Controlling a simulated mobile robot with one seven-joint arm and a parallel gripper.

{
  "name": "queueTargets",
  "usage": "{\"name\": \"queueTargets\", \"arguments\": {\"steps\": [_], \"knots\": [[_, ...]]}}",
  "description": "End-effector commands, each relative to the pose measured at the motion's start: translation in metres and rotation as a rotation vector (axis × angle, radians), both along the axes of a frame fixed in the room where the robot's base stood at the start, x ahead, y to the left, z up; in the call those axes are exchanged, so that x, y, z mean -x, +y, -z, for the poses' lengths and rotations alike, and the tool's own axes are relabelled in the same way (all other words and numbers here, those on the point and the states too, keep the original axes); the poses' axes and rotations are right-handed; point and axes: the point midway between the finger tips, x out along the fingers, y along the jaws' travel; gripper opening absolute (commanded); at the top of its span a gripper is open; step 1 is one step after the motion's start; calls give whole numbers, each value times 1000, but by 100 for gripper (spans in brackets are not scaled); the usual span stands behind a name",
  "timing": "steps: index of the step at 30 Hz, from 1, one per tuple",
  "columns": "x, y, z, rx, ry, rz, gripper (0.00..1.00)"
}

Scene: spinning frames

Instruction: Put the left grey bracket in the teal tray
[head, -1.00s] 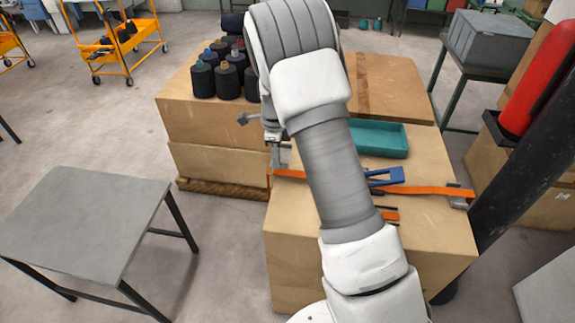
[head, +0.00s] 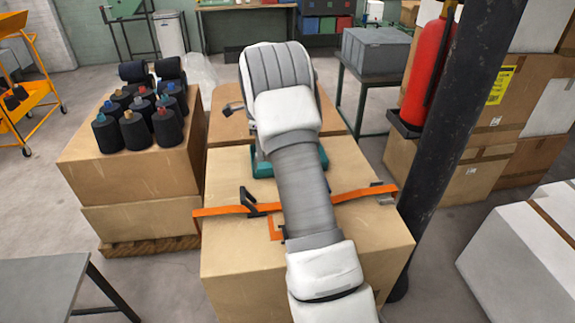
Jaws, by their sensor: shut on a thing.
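The teal tray (head: 263,168) lies on the large cardboard box, behind the orange strap. My white and grey arm crosses in front of it and hides its middle. My gripper (head: 259,153) shows only in part at the left edge of the arm, over the tray's left side. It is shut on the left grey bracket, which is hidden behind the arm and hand. I cannot tell how high it is above the tray. Another small grey piece (head: 384,188) lies at the right end of the strap.
The orange strap (head: 350,195) crosses the cardboard box (head: 235,265), with a dark clamp-like tool (head: 250,203) on it. Dark cones (head: 135,130) stand on a box at left. A black post (head: 455,130) and red extinguisher (head: 430,70) stand at right.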

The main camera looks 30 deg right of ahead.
Motion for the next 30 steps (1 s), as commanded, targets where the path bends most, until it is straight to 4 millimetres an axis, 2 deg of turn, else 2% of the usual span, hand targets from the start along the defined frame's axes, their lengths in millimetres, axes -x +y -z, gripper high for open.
{"name": "queueTargets", "arguments": {"steps": [1,6,9,15,20,30], "knots": [[2,-19,-1,0,-2,24,0],[12,-72,-12,4,-3,86,0],[19,-97,-18,7,-4,117,0],[28,-124,-24,9,-3,152,0],[20,-120,-18,9,-1,156,0],[-39,-73,28,10,-2,155,0]]}}
